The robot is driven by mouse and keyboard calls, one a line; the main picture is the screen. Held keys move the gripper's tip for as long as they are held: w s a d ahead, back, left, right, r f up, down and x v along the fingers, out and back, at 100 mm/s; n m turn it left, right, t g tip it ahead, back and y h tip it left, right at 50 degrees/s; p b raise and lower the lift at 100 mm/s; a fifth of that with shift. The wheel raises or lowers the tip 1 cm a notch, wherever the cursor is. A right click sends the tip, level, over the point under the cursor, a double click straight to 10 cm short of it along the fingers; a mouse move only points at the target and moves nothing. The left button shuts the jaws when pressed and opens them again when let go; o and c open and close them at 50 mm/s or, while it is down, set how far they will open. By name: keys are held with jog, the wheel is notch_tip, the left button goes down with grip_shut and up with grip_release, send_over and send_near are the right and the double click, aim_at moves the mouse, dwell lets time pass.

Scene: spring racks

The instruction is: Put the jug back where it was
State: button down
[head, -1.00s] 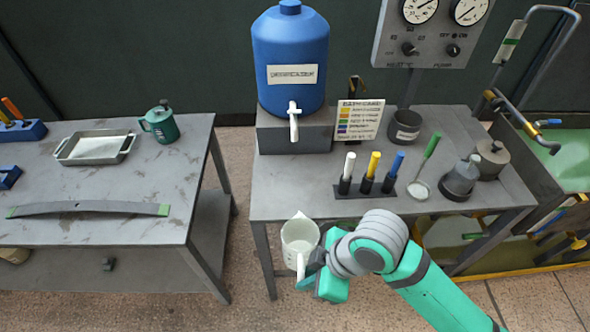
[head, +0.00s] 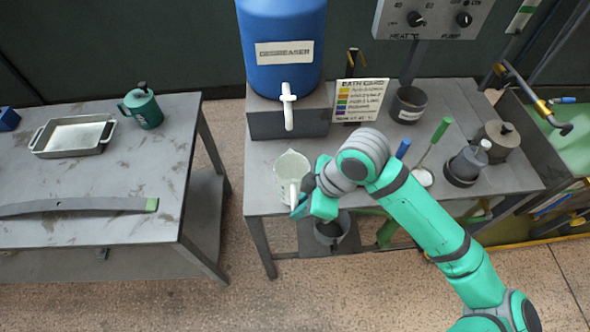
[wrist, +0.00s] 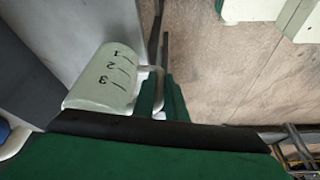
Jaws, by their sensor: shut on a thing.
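The jug (head: 291,170) is pale cream with a spout and a side handle. In the head view it is upright over the front left part of the right-hand bench (head: 262,200), below the blue degreaser drum's tap. My gripper (head: 300,203) is shut on the jug's handle at its near right side. I cannot tell whether the jug's base touches the bench top.
The blue drum (head: 280,40) stands on a grey block (head: 265,122) behind the jug. A bath card (head: 360,98), a dark pot (head: 408,104) and lidded containers (head: 467,165) stand to the right. My arm hides part of the bench. The left bench (head: 110,190) holds a tray (head: 72,135) and a green can (head: 141,106).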

aim_at(296, 174)
jog(key=w, duration=0.7)
jog(key=shift+w, duration=0.1)
jog(key=w, duration=0.1)
jog(key=w+f, duration=0.1)
jog(key=w, duration=0.1)
jog(key=shift+w, duration=0.3)
jog(key=shift+f, duration=0.25)
jog(key=shift+d, duration=0.1)
jog(key=c, duration=1.8)
grip_release()
jog(key=shift+f, duration=0.15)
jog(key=shift+s, duration=0.1)
jog(key=v, duration=1.2)
